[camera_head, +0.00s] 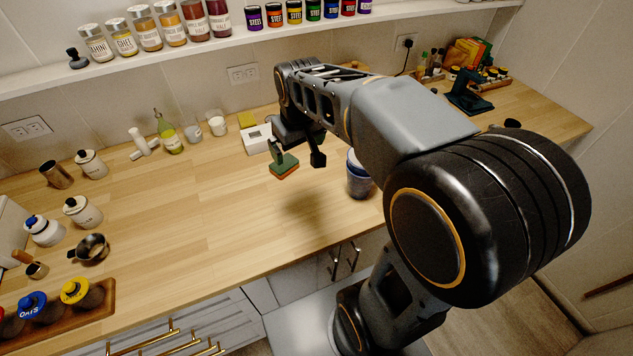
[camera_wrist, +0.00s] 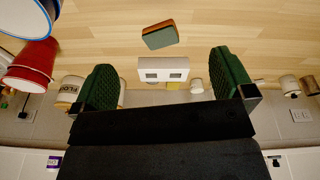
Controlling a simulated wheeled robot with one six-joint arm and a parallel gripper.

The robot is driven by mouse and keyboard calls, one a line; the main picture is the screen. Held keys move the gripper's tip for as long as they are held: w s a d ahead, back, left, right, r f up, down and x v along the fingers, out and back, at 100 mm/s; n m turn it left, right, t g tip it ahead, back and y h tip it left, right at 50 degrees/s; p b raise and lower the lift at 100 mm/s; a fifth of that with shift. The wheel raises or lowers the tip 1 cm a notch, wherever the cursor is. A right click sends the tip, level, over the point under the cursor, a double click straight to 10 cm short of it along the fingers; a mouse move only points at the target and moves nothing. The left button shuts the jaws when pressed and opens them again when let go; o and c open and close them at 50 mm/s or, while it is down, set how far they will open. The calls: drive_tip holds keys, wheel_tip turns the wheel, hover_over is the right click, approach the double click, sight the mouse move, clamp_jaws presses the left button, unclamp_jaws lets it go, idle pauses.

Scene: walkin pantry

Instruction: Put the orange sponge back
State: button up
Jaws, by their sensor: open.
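The sponge (camera_head: 287,173) has an orange layer and a green layer. It lies on the wooden counter just below my gripper (camera_head: 298,159), partly hidden by one finger in the head view. In the wrist view the sponge (camera_wrist: 160,35) shows whole, beyond the fingertips and between their lines, with nothing touching it. My gripper (camera_wrist: 163,75) is open and empty, its green ridged pads wide apart. A white holder (camera_head: 256,139) with two dark slots stands behind the sponge near the wall; it also shows in the wrist view (camera_wrist: 164,66).
A blue-and-white cup (camera_head: 359,178) stands close to the right of my gripper. A yellow item (camera_head: 246,120) and white cups (camera_head: 217,125) stand behind and left of the holder. A spice shelf (camera_head: 200,50) runs above.

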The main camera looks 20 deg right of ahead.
drive_tip(key=s+f+m+t, duration=0.1)
drive_tip(key=s+m+t, duration=0.1)
drive_tip(key=s, duration=0.9)
drive_tip(key=shift+s+f, duration=0.25)
drive_tip(key=shift+f, duration=0.15)
idle(0.5)
